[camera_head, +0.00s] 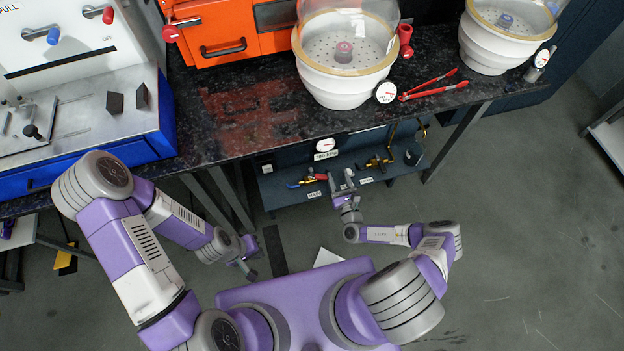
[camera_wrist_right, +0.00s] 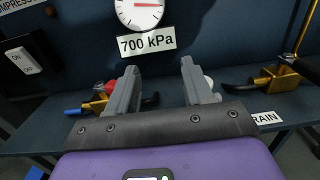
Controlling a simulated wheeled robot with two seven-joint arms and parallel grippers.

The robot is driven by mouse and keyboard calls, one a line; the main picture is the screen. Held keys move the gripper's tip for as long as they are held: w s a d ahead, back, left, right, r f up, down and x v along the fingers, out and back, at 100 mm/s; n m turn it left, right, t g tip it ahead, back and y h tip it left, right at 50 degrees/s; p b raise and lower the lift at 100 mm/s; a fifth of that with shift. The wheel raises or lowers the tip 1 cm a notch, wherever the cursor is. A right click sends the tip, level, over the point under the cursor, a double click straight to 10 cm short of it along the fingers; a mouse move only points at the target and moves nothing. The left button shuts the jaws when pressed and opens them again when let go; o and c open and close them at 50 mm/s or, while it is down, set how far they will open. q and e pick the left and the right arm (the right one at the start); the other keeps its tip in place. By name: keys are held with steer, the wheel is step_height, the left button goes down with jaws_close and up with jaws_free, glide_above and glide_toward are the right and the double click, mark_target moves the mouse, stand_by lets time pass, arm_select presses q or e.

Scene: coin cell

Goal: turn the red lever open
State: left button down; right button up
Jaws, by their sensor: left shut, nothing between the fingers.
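The red lever (camera_head: 320,177) sits on a brass valve (camera_head: 307,180) on the dark low panel under the bench. In the right wrist view the red lever (camera_wrist_right: 111,86) is partly hidden behind the left finger; the brass valve (camera_wrist_right: 97,104) shows beside it. My right gripper (camera_head: 342,176) is open and empty, just right of the lever; contact cannot be told. It also shows in the right wrist view (camera_wrist_right: 160,88), fingers spread toward the panel. My left gripper (camera_head: 250,273) is shut and empty, low and away from the panel.
A gauge (camera_wrist_right: 141,12) sits above the 700 kPa label (camera_wrist_right: 147,42). A second brass valve (camera_head: 377,162) stands to the right. A switch (camera_wrist_right: 24,61) is at left. The dark bench top (camera_head: 240,110) overhangs the panel; the floor (camera_head: 530,220) at right is clear.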

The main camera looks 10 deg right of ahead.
steer(key=shift+s+d+f, duration=0.1)
steer(key=shift+f, duration=0.2)
steer(key=s+p, duration=0.2)
steer(key=s, duration=0.5)
steer(key=shift+s, duration=0.2)
steer(key=shift+r, duration=0.1)
